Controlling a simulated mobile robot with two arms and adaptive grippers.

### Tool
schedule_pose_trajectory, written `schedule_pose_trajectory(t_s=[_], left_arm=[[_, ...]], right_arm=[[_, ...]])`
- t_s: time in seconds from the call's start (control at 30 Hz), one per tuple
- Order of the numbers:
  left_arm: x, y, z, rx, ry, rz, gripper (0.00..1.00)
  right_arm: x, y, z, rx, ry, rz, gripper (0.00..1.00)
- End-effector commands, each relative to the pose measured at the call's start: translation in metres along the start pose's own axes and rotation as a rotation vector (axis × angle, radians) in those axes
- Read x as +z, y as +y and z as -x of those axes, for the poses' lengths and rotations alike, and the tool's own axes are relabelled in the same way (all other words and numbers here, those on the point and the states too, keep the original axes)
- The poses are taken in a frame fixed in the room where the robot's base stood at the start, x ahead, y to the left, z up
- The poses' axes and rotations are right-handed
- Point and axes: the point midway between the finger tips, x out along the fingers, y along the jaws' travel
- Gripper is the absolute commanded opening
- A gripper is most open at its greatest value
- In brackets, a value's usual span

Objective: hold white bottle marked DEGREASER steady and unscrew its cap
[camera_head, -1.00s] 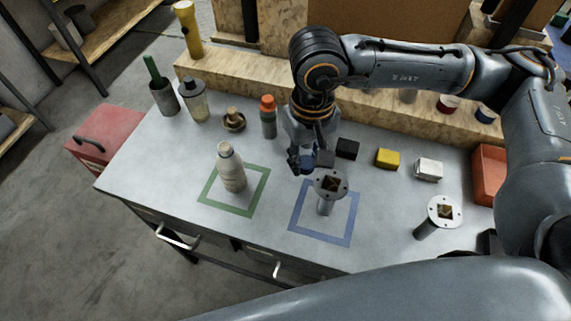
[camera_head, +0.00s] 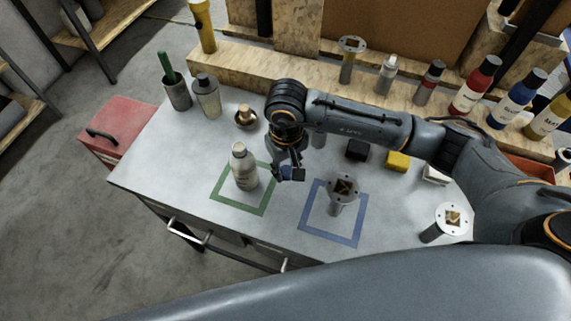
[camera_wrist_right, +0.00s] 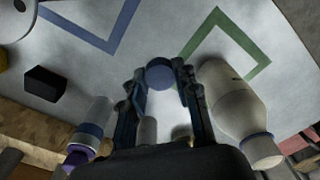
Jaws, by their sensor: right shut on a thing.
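The white bottle (camera_head: 243,172) stands upright inside the green square outline on the bench. Its lettering is too small to read. Its top is pale, with a bluish band at the neck in the right wrist view, where the bottle (camera_wrist_right: 230,95) is right of the fingers. My right gripper (camera_head: 287,172) is just right of the bottle in the head view, apart from it. It is shut on a small round blue piece, like a cap (camera_wrist_right: 160,73), between its fingertips. My left gripper is not in view, and no gripper holds the bottle.
A blue square outline (camera_head: 307,226) with a flanged metal post (camera_head: 340,192) lies to the right. Black (camera_head: 357,150) and yellow (camera_head: 397,161) blocks stand behind. A brass piece (camera_head: 246,117), a grey container (camera_head: 207,97) and a cup (camera_head: 177,93) stand at the back left. Coloured bottles line the shelf.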

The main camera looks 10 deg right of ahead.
Motion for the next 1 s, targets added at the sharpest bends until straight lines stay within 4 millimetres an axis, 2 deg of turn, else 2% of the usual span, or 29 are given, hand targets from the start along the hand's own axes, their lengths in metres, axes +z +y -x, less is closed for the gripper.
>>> schedule_pose_trajectory(t_s=[0.03, 0.2, 0.33, 0.5, 0.6, 0.97, 1.0], left_arm=[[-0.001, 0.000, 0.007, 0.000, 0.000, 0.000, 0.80], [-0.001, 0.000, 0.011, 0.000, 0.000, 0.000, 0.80], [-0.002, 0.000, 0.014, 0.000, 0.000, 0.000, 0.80], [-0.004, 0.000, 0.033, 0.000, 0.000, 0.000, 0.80], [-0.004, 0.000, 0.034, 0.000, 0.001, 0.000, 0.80], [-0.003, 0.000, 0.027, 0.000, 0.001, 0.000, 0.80], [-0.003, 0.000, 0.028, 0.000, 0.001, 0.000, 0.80]], right_arm=[[-0.007, 0.002, -0.006, -0.003, -0.003, -0.004, 0.00], [-0.021, 0.008, -0.024, -0.002, 0.001, -0.001, 0.00], [-0.026, 0.011, -0.033, -0.002, -0.001, -0.001, 0.00], [-0.026, 0.011, -0.054, -0.003, -0.003, -0.001, 0.00], [-0.027, 0.011, -0.063, -0.002, 0.001, -0.001, 0.00], [-0.028, 0.012, -0.069, -0.001, 0.003, 0.000, 0.00], [-0.027, 0.012, -0.068, -0.001, 0.003, 0.000, 0.34]])
